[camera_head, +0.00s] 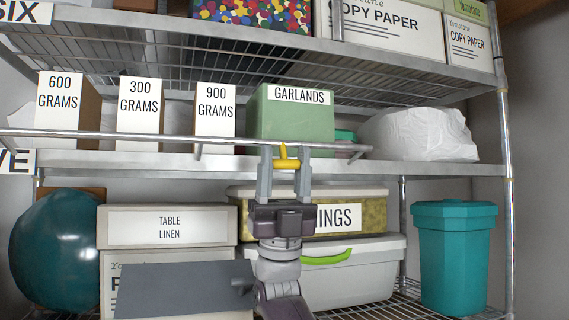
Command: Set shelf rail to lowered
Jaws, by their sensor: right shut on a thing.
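The shelf rail (110,136) is a thin grey metal bar running across the front of the middle shelf (440,169). It stands a little above the shelf edge, in front of the lower parts of the boxes, and its right end stops below the white bag. A yellow handle (284,152) is at the rail, near its right part. My right gripper (286,166) points up from below, with its two grey fingers on either side of the yellow handle, and is shut on it. My left gripper is not in view.
Boxes marked 600, 300 and 900 grams, a green garlands box (290,118) and a white bag (418,136) stand behind the rail. Below are a table linen box (168,245), a lidded bin (400,243), a teal ball (55,250) and a teal container (455,260).

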